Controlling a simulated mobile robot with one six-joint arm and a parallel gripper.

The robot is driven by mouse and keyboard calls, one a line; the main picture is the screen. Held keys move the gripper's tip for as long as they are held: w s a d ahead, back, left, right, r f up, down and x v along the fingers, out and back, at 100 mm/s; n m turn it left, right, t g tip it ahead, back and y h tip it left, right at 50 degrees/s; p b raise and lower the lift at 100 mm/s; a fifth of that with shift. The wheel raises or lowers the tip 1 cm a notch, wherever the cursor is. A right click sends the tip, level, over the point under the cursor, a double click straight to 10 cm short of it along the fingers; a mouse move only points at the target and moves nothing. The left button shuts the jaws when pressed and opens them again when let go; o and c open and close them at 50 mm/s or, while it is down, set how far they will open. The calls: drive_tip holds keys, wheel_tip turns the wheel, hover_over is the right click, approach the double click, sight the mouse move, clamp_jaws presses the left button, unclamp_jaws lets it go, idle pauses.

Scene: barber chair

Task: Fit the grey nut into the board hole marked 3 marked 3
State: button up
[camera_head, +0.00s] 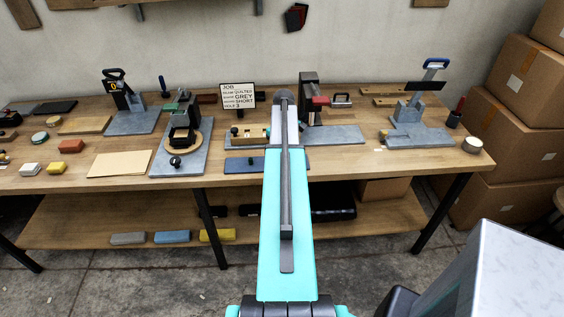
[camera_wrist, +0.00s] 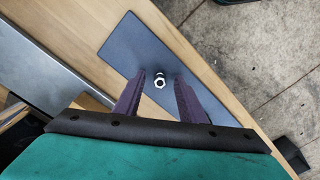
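A small light grey nut (camera_wrist: 160,82) with a dark centre shows in the wrist view on a dark blue-grey mat (camera_wrist: 125,48). My gripper (camera_wrist: 163,88) is open, with one purple finger on each side of the nut in the picture. Gaps show between the nut and both fingers; how far above the mat they are is unclear. In the head view my arm hides my gripper and the nut. The mat's left part (camera_head: 243,165) shows there at the table's front edge. Behind it is a wooden board (camera_head: 253,131); its hole numbers cannot be read.
A job sign (camera_head: 238,96) reading GREY, SHORT and HOLE 3 stands behind the board. A round-based fixture (camera_head: 184,135) is on the left, and a clamp fixture (camera_head: 313,100) is right of my arm. The workbench (camera_head: 230,181) drops off close to the mat.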

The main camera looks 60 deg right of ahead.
idle(0.3)
clamp_jaws()
drive_tip(key=shift+r, duration=0.2)
drive_tip(key=shift+r+b, duration=0.95)
drive_tip(key=shift+r, duration=0.4)
drive_tip(key=shift+s+a+r, duration=0.1)
drive_tip(key=shift+a+r, duration=0.1)
drive_tip(key=s+a+b, duration=0.2)
drive_tip(key=a, duration=0.5)
drive_tip(key=s+a+r+b, duration=0.1)
drive_tip(key=s+a+b, duration=0.1)
drive_tip(key=a, duration=0.6)
drive_tip(key=shift+s+r+b, duration=0.2)
drive_tip(key=shift+r+b, duration=0.05)
drive_tip(key=shift+b, duration=0.15)
